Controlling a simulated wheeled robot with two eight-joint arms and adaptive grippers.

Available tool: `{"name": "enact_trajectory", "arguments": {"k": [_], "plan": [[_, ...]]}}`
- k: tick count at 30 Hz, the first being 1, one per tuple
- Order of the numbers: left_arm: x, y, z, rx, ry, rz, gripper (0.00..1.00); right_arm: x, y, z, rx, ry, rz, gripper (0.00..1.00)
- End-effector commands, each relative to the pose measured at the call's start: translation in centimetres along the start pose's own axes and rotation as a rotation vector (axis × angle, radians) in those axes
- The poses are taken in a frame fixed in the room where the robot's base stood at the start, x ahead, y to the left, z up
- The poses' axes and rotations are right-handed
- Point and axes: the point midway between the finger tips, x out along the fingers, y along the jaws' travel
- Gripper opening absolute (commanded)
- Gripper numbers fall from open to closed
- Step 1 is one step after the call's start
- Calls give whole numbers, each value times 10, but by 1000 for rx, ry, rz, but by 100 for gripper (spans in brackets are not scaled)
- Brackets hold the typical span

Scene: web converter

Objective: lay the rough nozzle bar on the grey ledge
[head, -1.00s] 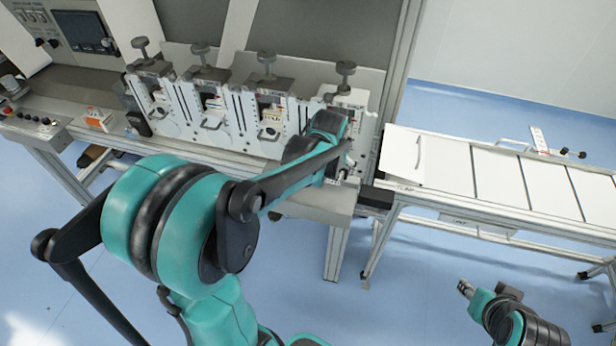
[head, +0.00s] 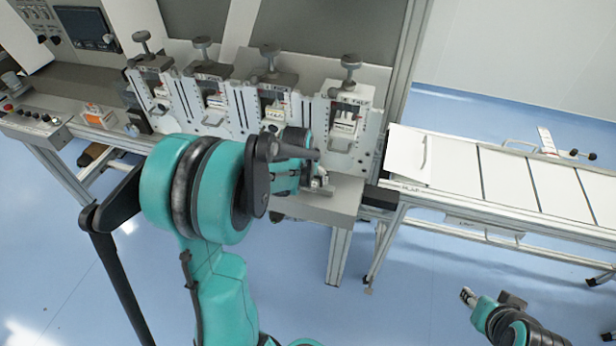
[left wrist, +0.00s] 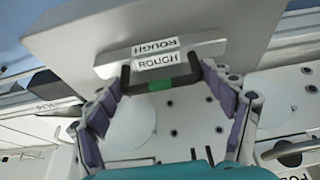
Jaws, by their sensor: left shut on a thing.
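The rough nozzle bar (left wrist: 110,62) is a metal bar with white ROUGH labels and a black handle with a green patch. In the left wrist view my left gripper (left wrist: 165,88), with purple finger pads, is shut on this handle from both ends. In the head view the left gripper (head: 318,184) is at the front of the rightmost station, over the grey ledge (head: 338,204). The ledge also fills the top of the left wrist view (left wrist: 90,30), behind the bar. I cannot tell whether the bar touches it. My right gripper (head: 467,296) is low at the right, its fingers too small to read.
Several white stations with knobs (head: 350,62) stand in a row behind the ledge. A white-topped conveyor table (head: 455,160) is to the right. A control box (head: 35,125) and an orange-marked box (head: 98,116) are at the left. Blue floor is clear in front.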

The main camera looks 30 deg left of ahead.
Motion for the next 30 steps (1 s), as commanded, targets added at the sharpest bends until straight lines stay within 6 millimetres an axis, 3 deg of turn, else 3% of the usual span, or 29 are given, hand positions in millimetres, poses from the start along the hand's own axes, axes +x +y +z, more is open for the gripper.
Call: {"name": "enact_trajectory", "arguments": {"k": [6, 7, 9, 22, 26, 30], "plan": [[3, 0, 1, 0, 0, 0, 36, 2, 0, 2, 0, 0, 0, 40], [3, 0, 1, 0, 0, 0, 85, 2, 0, 2, 0, 0, 0, 40], [2, 0, 1, 0, 0, 0, 100, 2, 0, 1, 0, 0, 0, 40], [-3, 0, -1, 0, 0, 0, 100, -2, 0, -2, 0, 0, 0, 40], [-23, 0, -1, 0, 0, 0, 100, -7, 0, -5, 0, 0, 0, 40], [-56, 0, -1, -1, 0, 0, 100, -16, 0, -12, 0, 0, 0, 40]]}}
